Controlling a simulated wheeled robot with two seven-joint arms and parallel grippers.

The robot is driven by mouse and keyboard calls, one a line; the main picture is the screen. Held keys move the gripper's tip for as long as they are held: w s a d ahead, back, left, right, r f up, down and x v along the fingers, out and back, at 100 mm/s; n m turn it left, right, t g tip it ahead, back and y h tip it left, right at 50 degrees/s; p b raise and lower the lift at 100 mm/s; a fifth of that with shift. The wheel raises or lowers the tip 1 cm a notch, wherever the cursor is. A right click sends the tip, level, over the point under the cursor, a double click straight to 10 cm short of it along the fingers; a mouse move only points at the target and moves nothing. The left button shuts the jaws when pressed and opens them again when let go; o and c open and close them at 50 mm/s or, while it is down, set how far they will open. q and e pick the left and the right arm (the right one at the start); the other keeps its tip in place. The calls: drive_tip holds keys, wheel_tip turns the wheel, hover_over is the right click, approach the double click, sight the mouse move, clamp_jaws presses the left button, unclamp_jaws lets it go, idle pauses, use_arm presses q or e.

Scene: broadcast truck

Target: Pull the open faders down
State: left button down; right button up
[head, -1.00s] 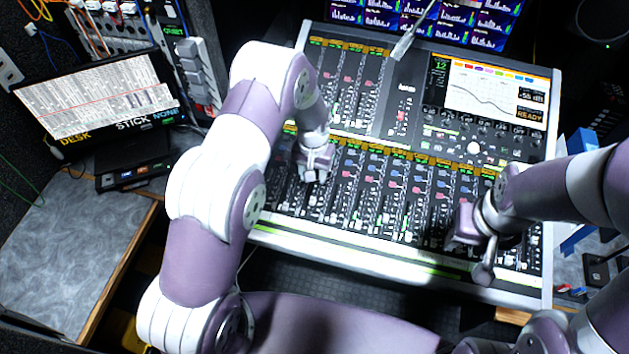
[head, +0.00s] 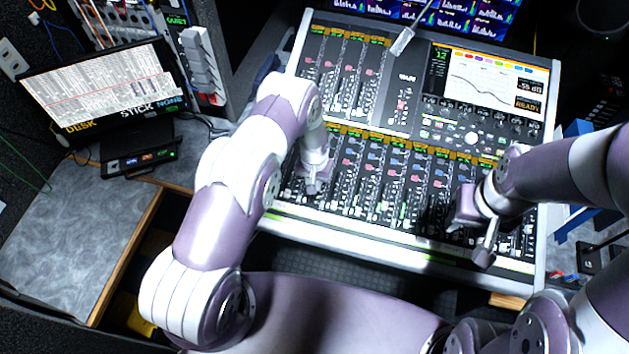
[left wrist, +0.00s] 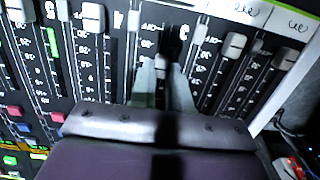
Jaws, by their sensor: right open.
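The fader desk (head: 375,230) is a large sloped mixing console with rows of channel strips and pale fader caps. My left gripper (head: 313,186) is over the left part of its lower fader bank. Pale fader caps (left wrist: 235,44) and (left wrist: 94,17) stand on either side. My right gripper (head: 473,232) is open over the right part of the lower bank, with no fader seen in it.
A microphone on a boom (head: 404,40) hangs over the upper bank. A tilted monitor (head: 105,95) stands at left on a grey worktop (head: 70,235), which has free room. A blue holder (head: 578,130) is at the desk's right edge.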

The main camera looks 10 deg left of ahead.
sight(311, 201)
use_arm(q)
drive_tip(key=shift+s+f+p, duration=0.1)
drive_tip(key=shift+s+p, duration=0.3)
drive_tip(key=shift+s, duration=1.5)
drive_tip(key=shift+s+a+f, duration=0.1)
drive_tip(key=shift+s+f, duration=0.05)
drive_tip(key=shift+f, duration=0.05)
drive_tip(key=c, duration=1.1)
unclamp_jaws()
drive_tip(key=shift+s+r, duration=0.1)
drive_tip(key=shift+s, duration=0.05)
